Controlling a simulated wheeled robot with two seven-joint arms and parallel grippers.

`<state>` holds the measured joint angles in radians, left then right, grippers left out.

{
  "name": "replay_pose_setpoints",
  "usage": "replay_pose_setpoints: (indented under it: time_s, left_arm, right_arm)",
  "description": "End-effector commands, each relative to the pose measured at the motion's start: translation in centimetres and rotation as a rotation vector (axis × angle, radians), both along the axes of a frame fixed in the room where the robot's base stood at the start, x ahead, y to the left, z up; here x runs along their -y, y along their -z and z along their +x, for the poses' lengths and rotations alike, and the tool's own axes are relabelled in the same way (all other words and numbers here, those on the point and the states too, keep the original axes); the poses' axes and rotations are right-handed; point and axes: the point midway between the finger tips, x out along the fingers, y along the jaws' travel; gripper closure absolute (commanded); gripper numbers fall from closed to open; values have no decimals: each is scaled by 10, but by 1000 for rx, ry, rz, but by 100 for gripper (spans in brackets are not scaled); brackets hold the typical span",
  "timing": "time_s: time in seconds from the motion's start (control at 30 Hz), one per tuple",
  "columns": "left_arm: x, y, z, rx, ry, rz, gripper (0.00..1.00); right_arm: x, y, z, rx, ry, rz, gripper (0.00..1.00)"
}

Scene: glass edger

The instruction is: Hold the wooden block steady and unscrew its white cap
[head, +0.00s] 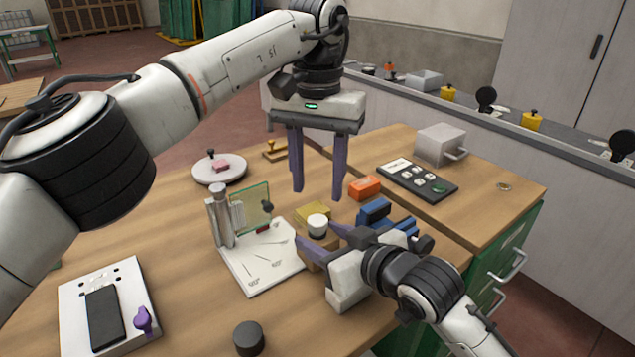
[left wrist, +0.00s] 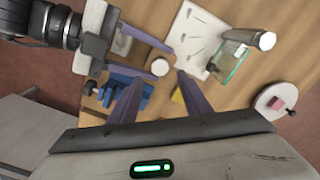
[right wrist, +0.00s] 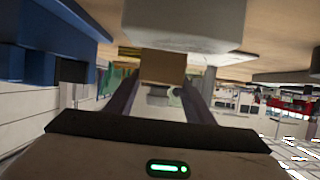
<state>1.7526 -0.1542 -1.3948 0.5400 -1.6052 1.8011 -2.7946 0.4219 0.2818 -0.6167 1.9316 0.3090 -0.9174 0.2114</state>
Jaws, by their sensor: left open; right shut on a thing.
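The wooden block (head: 319,251) stands on the table, its white cap (head: 317,225) on top. My right gripper (head: 315,236) is shut on the block from the right side. In the right wrist view, which looks upside down, the block (right wrist: 163,67) sits between the fingers and the greyish cap (right wrist: 158,91) shows below it. My left gripper (head: 318,196) is open, pointing down above the cap and apart from it. In the left wrist view the cap (left wrist: 160,67) lies just beyond and between the open fingertips. The right fingers partly hide the block.
A white plate (head: 258,262) with a metal post (head: 220,215) and glass pane (head: 250,208) stands close left. A yellow block (head: 312,212), blue blocks (head: 374,212) and an orange box (head: 364,188) crowd behind and right.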

Motion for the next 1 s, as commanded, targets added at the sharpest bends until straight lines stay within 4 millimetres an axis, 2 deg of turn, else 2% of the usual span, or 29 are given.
replay_pose_setpoints:
  time_s: [0.1,0.23,0.7,0.83,1.0]
  left_arm:
    - [0,0,0,-1,121,-1,56]
    - [0,4,0,-2,185,-2,56]
    - [0,68,0,-2,192,-1,56]
    - [0,78,0,-2,190,-1,56]
    - [0,80,0,0,190,0,56]
  right_arm:
    - [0,0,0,0,0,0,100]
    - [0,0,0,0,0,0,100]
    - [0,0,0,0,0,0,100]
    - [0,0,0,0,0,0,100]
    - [0,0,0,0,0,0,100]
